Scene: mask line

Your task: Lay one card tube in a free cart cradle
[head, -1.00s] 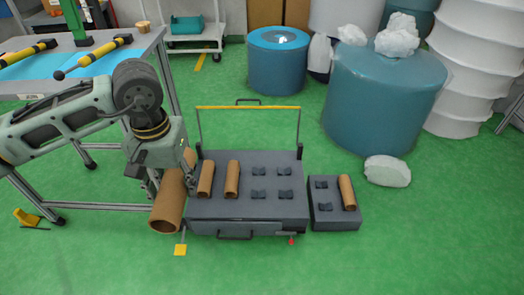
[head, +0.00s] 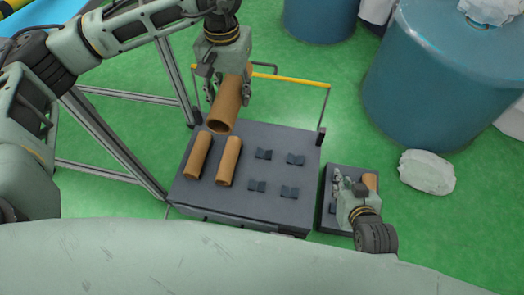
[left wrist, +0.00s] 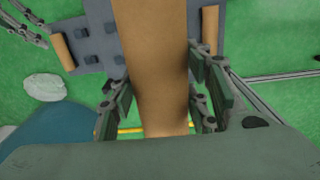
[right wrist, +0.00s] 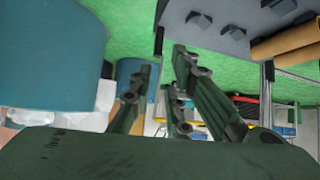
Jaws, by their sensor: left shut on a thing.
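My left gripper (head: 228,92) is shut on a brown card tube (head: 225,112), held tilted above the back left of the grey cart (head: 240,140). The held tube also fills the middle of the left wrist view (left wrist: 150,75), between both fingers. Two tubes, the left one (head: 199,155) and the right one (head: 229,161), lie side by side on the cart's left. To their right are several empty dark cradles, including a back one (head: 264,153) and a front one (head: 290,192). My right gripper (head: 342,183) looks open and empty over the small grey stand; its fingers show apart in the right wrist view (right wrist: 163,65).
The small grey stand (head: 334,171) right of the cart bears a tube (head: 370,181), partly hidden by my right gripper. A yellow handle bar (head: 300,80) crosses the cart's back. A white lump (head: 427,172) and a large blue drum (head: 425,80) stand to the right.

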